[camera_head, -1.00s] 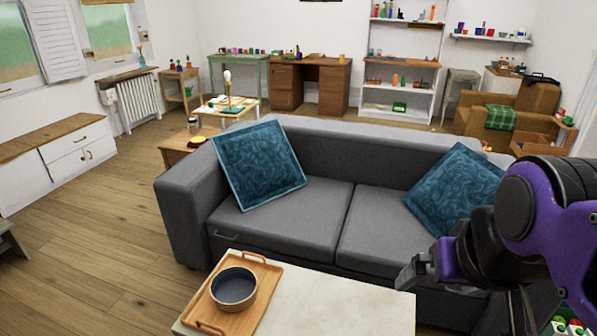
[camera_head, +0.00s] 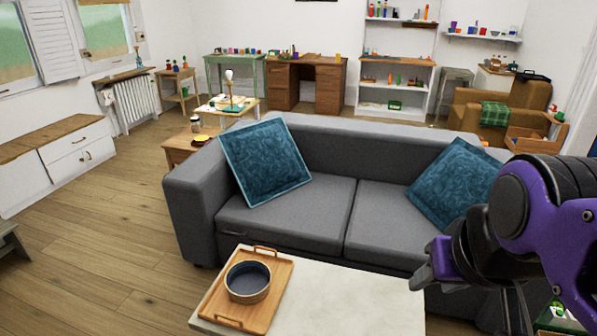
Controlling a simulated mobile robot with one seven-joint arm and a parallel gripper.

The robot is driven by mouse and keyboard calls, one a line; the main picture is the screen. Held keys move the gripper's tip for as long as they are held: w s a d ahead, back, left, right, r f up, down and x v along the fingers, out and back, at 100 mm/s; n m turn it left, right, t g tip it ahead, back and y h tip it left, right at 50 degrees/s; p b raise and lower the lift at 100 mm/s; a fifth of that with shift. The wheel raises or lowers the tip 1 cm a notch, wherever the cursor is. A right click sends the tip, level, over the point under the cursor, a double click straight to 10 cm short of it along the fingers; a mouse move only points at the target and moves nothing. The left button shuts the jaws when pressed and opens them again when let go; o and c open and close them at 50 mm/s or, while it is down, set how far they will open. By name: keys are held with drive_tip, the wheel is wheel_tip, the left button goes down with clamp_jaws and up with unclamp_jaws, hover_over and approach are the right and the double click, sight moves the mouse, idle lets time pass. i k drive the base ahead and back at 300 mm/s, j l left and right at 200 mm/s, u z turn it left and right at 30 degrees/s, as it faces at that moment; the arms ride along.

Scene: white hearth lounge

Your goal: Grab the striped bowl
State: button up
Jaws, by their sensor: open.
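A round bowl (camera_head: 248,282) with a dark inside and a light brown, banded outer wall stands upright on a wooden tray (camera_head: 268,308). The tray has two raised handles and lies on the left end of a pale-topped table (camera_head: 345,300). My gripper (camera_head: 418,275) is at the right, above the table's right end, well apart from the bowl. It is open, with nothing seen between its fingers. Its fingers are partly hidden by its own body.
A grey sofa (camera_head: 300,205) with two blue cushions stands right behind the table. The wooden floor (camera_head: 110,235) to the left is clear. A white cabinet (camera_head: 75,165) lines the left wall. The tabletop right of the tray is bare.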

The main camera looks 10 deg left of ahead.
sight(248, 282)
drive_tip(key=k+j, duration=0.15)
drive_tip(key=j, duration=0.2)
drive_tip(key=k+j+z, duration=0.1)
drive_tip(key=j, duration=0.3)
drive_tip(key=k+j, duration=0.1)
drive_tip(key=j, duration=0.3)
drive_tip(key=k+j+z, duration=0.15)
drive_tip(key=j, duration=0.25)
drive_tip(key=j+z, duration=0.25)
drive_tip(key=j, duration=1.4)
